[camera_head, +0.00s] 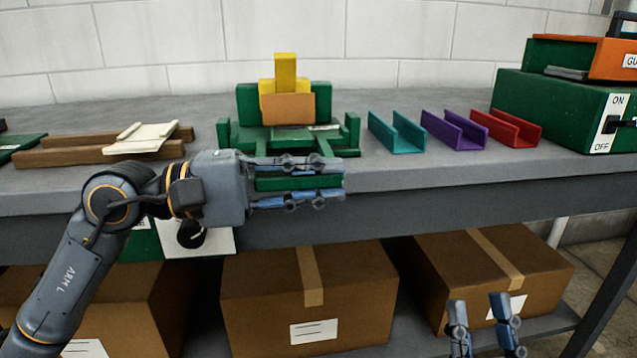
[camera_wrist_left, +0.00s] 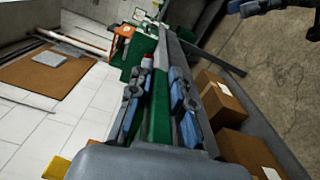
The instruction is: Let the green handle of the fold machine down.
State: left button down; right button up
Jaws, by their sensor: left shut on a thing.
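The green fold machine (camera_head: 247,105) stands on the bench, with a stepped yellow block (camera_head: 285,68) at its back and an orange-brown piece (camera_head: 298,108) upright in front of it. Its green handle (camera_head: 300,184) is a bar lying level at the bench's front edge. My left gripper (camera_head: 338,181) reaches in from the left and is shut on the handle, with blue finger pads above and below it. In the left wrist view the green handle (camera_wrist_left: 160,122) runs between the fingers. My right gripper (camera_head: 482,310) is low at the bottom right, fingers apart and empty, below the bench top.
Teal (camera_head: 397,132), purple (camera_head: 454,130) and red (camera_head: 505,127) channels sit right of the machine. A green box with an ON/OFF switch (camera_head: 560,105) is at the far right. Wooden bars (camera_head: 60,157) lie left. Cardboard boxes (camera_head: 355,300) fill the lower shelf.

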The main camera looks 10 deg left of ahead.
pick_arm(q)
jog(key=shift+f, duration=0.3)
jog(key=shift+d, duration=0.1)
jog(key=c, duration=1.2)
grip_release()
jog(key=shift+w, duration=0.1)
jog(key=shift+r, duration=0.1)
jog(key=v, duration=1.2)
